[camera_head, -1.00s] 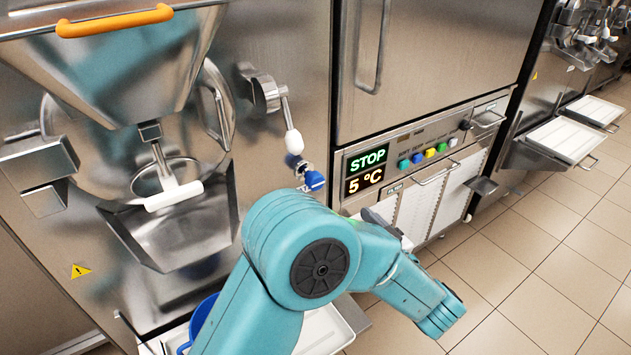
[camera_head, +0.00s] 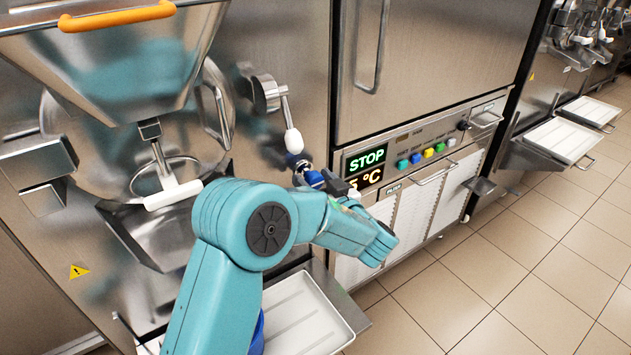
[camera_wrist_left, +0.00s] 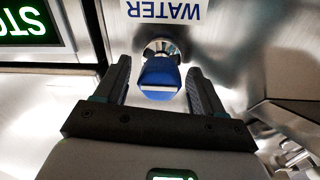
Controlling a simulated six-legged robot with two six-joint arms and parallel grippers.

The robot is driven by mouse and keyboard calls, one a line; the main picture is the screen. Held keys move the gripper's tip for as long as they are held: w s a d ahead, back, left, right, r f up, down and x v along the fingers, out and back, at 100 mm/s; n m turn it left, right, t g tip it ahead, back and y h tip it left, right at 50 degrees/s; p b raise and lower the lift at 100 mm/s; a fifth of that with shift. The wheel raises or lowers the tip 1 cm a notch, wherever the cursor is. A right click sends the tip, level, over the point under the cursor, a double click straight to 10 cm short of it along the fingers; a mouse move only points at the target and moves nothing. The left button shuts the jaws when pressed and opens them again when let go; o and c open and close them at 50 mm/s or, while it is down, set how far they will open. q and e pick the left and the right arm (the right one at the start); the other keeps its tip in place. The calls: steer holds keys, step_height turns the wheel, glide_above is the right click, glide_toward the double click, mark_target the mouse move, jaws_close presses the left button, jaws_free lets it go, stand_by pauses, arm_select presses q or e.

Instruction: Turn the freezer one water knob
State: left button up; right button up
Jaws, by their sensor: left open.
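The blue water knob (camera_head: 315,179) sits on the steel front of the near freezer, below a white-handled lever. In the left wrist view the knob (camera_wrist_left: 159,78) shows under an upside-down WATER label (camera_wrist_left: 163,10). My left gripper (camera_wrist_left: 158,82) is open, with one finger on each side of the knob and a gap on both sides. In the head view my left gripper (camera_head: 326,180) is at the knob, partly hidden by its own arm. My right gripper is not in view.
The lever with a white grip (camera_head: 293,140) hangs just above the knob. The control panel (camera_head: 420,146) with the STOP display is to the right. A white tray (camera_head: 300,318) is below. Tiled floor lies free at the right.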

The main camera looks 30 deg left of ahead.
arm_select(q)
steer(key=c, duration=1)
steer(key=shift+c, duration=0.2)
steer(key=n+b, duration=0.2)
steer(key=b, duration=0.1)
steer(key=shift+f+n, duration=0.2)
steer(key=shift+n, duration=0.2)
steer(key=n+b, duration=0.7)
steer(key=shift+r+n+y+b, duration=0.15)
steer(key=shift+n+y+b, duration=0.15)
steer(key=shift+n+b, duration=1.6)
